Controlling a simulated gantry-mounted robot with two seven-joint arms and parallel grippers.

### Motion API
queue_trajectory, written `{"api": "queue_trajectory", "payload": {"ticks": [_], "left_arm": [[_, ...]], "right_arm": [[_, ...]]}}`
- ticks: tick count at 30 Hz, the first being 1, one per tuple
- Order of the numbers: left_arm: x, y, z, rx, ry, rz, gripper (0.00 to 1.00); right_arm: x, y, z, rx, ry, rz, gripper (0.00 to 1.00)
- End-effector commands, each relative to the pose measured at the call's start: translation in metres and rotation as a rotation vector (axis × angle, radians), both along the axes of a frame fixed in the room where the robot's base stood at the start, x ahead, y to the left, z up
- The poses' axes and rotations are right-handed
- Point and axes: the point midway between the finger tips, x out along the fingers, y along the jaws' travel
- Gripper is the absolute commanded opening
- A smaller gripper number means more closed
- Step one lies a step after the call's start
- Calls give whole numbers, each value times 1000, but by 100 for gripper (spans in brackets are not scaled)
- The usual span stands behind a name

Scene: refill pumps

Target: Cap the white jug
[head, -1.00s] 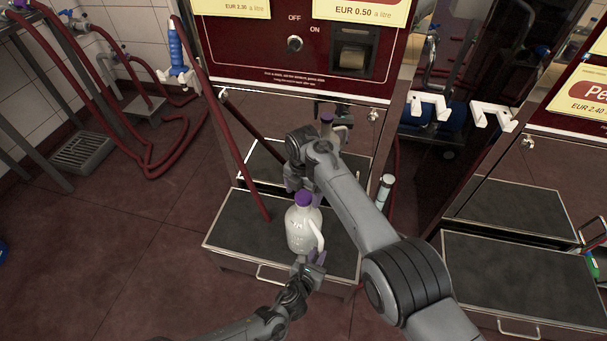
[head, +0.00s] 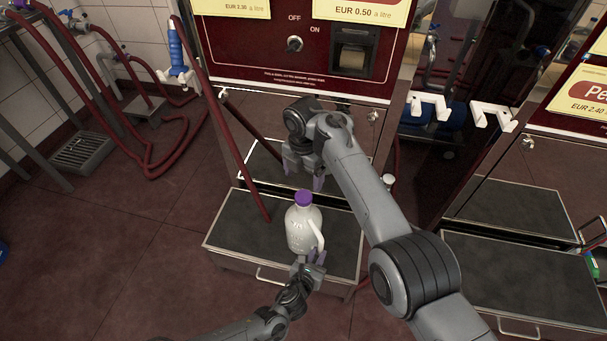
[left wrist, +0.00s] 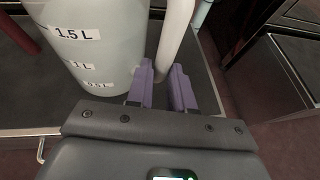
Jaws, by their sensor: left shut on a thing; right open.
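The white jug (head: 299,232) stands upright on the dark-topped platform at the foot of the machine. A purple cap (head: 303,198) sits on its mouth; I cannot tell how tightly. My left gripper (head: 314,262) is shut on the jug's handle, low down. In the left wrist view, my purple left fingers (left wrist: 164,80) are on either side of the white handle (left wrist: 176,38), beside the jug body (left wrist: 95,45) with its litre marks. My right gripper (head: 303,172) is open and empty, just above and behind the cap, apart from it in the picture.
The dark platform (head: 232,233) has bare room left of the jug. The maroon machine (head: 240,52) stands behind, with a dark red hose (head: 238,150) in front of it. A small white-topped thing (head: 389,181) is partly hidden by my right arm. A second platform (head: 520,275) is at the right.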

Motion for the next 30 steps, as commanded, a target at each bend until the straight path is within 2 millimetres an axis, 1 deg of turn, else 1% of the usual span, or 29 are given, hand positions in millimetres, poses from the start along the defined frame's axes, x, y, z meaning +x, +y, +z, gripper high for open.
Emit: {"api": "queue_trajectory", "payload": {"ticks": [1,6,7,16,20,25,30], "left_arm": [[-3,5,-9,14,14,3,23],[-2,3,-6,9,9,1,49],[-2,3,-5,8,8,1,51],[-2,1,-1,3,4,1,51],[-7,4,4,3,3,1,51],[-26,13,15,3,5,0,51],[-51,25,26,4,7,0,51]], "right_arm": [[0,0,-1,0,0,0,86],[0,0,-1,0,0,0,86],[0,0,-1,0,0,0,86],[0,0,1,0,0,0,86],[0,0,8,0,0,0,86],[0,0,27,0,0,0,86],[0,0,48,0,0,0,86]]}}
